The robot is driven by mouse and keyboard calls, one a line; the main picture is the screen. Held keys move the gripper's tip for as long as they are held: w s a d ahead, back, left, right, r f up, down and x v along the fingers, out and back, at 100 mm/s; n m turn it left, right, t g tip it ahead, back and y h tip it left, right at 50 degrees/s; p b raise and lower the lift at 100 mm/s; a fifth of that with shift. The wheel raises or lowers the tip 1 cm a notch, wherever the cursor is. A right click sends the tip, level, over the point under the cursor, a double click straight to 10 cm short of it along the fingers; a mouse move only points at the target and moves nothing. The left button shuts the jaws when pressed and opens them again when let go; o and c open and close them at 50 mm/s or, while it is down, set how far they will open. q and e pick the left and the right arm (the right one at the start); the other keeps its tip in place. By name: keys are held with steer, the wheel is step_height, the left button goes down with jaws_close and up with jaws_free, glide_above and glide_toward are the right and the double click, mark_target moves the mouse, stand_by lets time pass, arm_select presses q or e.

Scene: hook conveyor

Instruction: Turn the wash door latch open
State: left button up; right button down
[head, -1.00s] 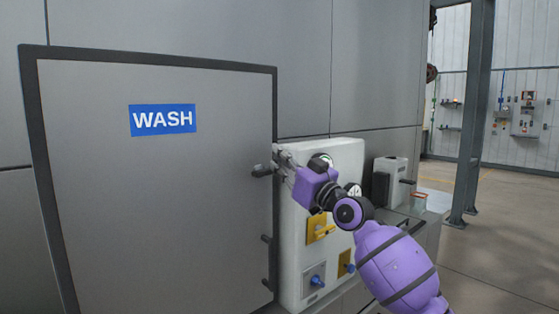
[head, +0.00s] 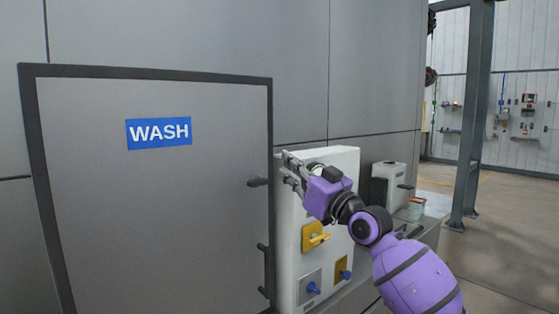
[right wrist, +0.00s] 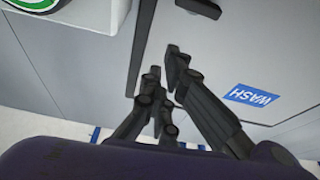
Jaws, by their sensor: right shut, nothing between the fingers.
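The grey wash door (head: 90,200) has a dark frame and a blue WASH sign (head: 158,133). My left gripper is not in view.
The white control panel (head: 345,165) beside the door carries a yellow switch plate (head: 315,236) and blue knobs (head: 313,287). A grey-white box (head: 392,185) stands farther right.

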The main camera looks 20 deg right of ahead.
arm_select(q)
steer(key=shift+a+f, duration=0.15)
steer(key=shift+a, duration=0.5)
arm_select(e)
steer(key=v, duration=0.4)
steer(key=shift+s+a+r, duration=0.1)
steer(key=shift+s+r, duration=0.05)
steer(key=shift+r, duration=0.05)
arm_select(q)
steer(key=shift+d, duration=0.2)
